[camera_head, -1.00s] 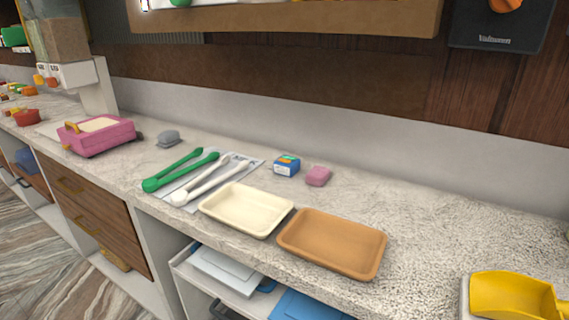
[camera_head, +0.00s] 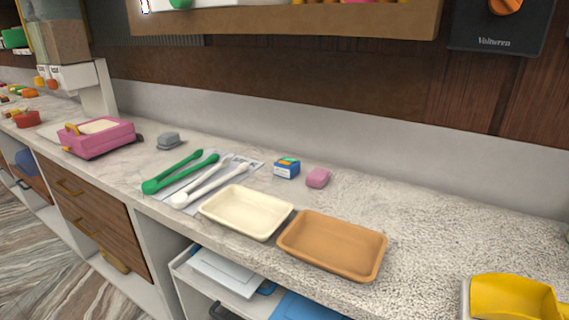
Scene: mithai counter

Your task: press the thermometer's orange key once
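I cannot make out anything that is clearly a thermometer. A black wall unit (camera_head: 495,32) at the top right carries an orange knob (camera_head: 506,5), cut by the picture's top edge; I cannot tell whether it is a thermometer. Neither of my grippers is in view.
The stone counter (camera_head: 440,225) holds a cream tray (camera_head: 246,212), a brown tray (camera_head: 333,245), green tongs (camera_head: 180,172), white tongs (camera_head: 212,184), a pink block (camera_head: 318,178), a grey object (camera_head: 170,140) and a pink box (camera_head: 97,138). A yellow scoop (camera_head: 514,299) is at lower right. The right counter is mostly clear.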

